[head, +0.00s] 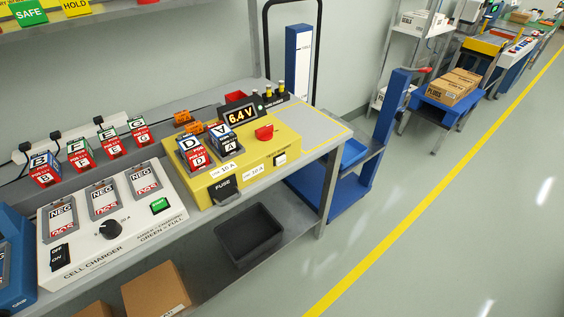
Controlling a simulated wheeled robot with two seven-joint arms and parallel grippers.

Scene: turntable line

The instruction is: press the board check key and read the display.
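The yellow board (205,191) sits on the bench in the middle of the head view. Its display (239,115) stands at the back and reads 6.4 V. A small white key (280,158) is on the front right of the board; its lettering is too small to read. A red knob (264,132) is on the board's top. Two cells, D (195,154) and A (222,138), stand side by side on the board. A black part marked FUSE (223,189) is at the front. Neither of my grippers is in view.
The white cell charger (85,250) with empty-looking bays and a green key (159,206) stands left of the board. Several labelled cells (79,154) stand behind it. A dark bin (249,235) is below the bench's front edge. A grey pad (310,122) right of the board is clear.

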